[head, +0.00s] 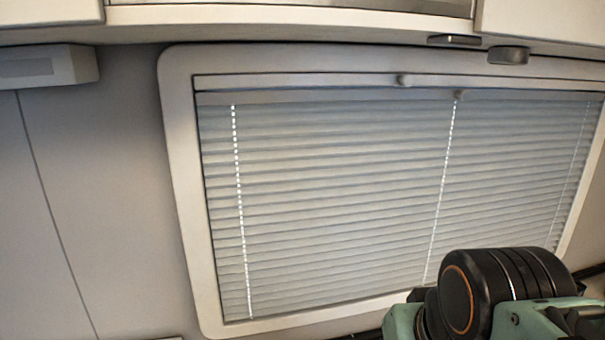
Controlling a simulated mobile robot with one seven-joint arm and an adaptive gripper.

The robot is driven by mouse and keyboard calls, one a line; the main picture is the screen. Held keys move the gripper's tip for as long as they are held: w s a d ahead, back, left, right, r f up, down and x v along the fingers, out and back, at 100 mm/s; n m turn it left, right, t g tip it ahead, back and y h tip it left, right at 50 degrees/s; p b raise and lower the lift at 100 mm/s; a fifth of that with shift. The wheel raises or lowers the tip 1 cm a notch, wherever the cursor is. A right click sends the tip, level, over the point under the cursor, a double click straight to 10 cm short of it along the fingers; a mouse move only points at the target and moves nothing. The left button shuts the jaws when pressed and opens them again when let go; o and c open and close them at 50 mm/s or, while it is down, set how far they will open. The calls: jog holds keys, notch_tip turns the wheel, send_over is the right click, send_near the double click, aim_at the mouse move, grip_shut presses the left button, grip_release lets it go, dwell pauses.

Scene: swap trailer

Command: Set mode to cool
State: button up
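I see no control, dial or display that I can make out as a mode setting, and no marking that reads "cool". Part of my own arm, a black rounded joint with an orange ring and pale green brackets, shows at the bottom right, in front of the window's lower edge. My gripper's fingers are not in view, so whether they are open or shut is hidden.
A window with closed slatted blinds (340,200) in a pale frame (185,215) fills most of the view. Cabinets (300,20) run above it, with small dark fittings (508,55) under them. A white box (45,66) is on the wall at upper left.

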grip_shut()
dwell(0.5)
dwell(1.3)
